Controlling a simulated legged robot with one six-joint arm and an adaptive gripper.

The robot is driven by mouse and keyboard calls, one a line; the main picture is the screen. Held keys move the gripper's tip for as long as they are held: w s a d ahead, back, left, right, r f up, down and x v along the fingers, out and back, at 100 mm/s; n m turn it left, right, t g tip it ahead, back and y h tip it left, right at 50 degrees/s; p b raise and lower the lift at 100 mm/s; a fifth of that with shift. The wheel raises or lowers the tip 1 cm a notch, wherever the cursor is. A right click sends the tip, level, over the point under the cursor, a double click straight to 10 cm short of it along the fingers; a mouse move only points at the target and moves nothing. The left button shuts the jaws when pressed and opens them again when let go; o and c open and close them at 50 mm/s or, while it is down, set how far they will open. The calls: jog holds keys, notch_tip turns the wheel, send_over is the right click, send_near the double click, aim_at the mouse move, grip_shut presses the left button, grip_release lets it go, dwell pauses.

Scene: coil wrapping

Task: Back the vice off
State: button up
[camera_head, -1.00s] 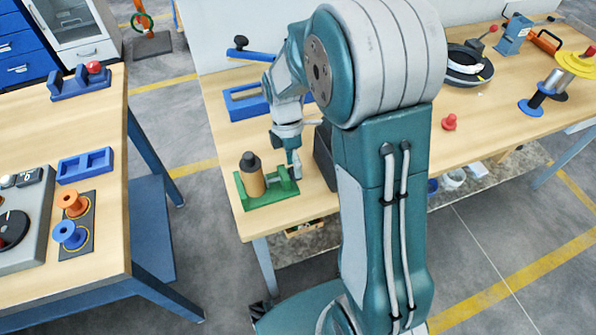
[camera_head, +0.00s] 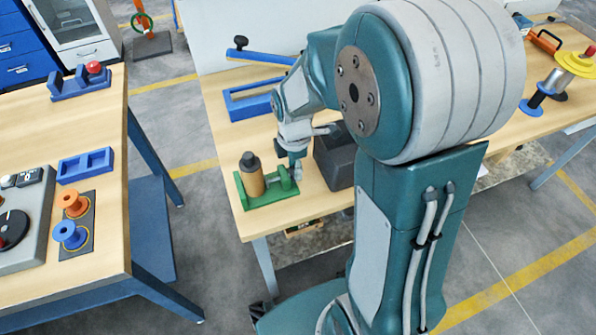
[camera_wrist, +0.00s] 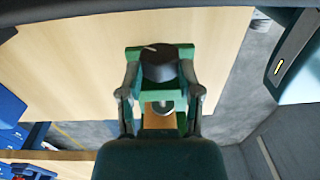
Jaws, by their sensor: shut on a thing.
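The green vice (camera_head: 266,203) sits near the front left corner of the middle table. A tan cylinder (camera_head: 252,183) with a dark top stands upright in it. My gripper (camera_head: 296,170) is at the vice's right end, pointing down. In the wrist view my gripper (camera_wrist: 159,70) has one finger on each side of a round black knob (camera_wrist: 158,60) with a white mark, and is shut on it. The green vice (camera_wrist: 183,52) shows behind the knob, with a silver disc and tan part below. My gripper hides the knob in the head view.
A dark box (camera_head: 336,158) stands close to the right of my gripper. A blue frame (camera_head: 247,104) lies behind the vice. The left table holds orange (camera_head: 72,204) and blue (camera_head: 69,236) spools. The front table edge is near the vice.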

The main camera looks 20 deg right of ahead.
jog(key=shift+s+f, duration=0.15)
jog(key=shift+s, duration=0.05)
jog(key=shift+s+t, duration=0.2)
jog(key=shift+t, duration=0.65)
jog(key=shift+s+t, duration=0.2)
jog(key=shift+t, duration=0.65)
jog(key=o, duration=0.8)
jog(key=shift+w, duration=0.1)
jog(key=shift+w, duration=0.1)
jog(key=shift+w+g, duration=0.2)
jog(key=shift+g, duration=0.7)
jog(key=shift+w+g, duration=0.15)
jog(key=shift+g, duration=0.75)
